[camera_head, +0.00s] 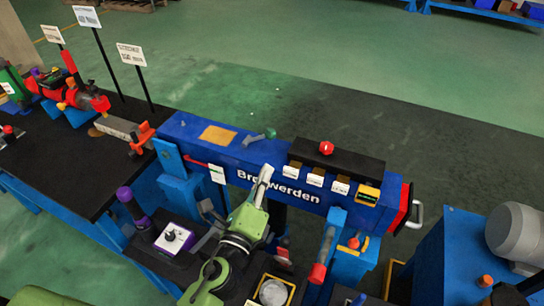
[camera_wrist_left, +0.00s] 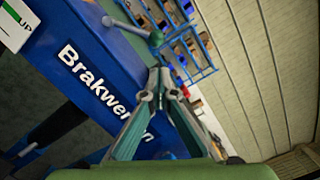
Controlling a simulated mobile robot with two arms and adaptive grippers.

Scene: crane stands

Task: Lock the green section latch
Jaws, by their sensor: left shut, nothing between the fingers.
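A small grey-green lever with a rounded knob (camera_head: 270,132) lies on top of the blue beam (camera_head: 215,150); it looks like the latch, though I cannot be sure. In the left wrist view the lever (camera_wrist_left: 128,26) ends in a ball just beyond my fingertips, with a visible gap. My left gripper (camera_head: 264,174) is in front of the beam's lettered face, its fingertips near the top edge. In the left wrist view its fingers (camera_wrist_left: 161,85) meet at the tips, shut and empty. My right gripper is not in view.
A black box with a red button (camera_head: 326,148) and white labels sits on the beam to the right. A purple-topped control box (camera_head: 174,238) is left of my arm. A black-topped bench (camera_head: 60,160) with red and green machinery stands at the left. The floor behind the beam is clear.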

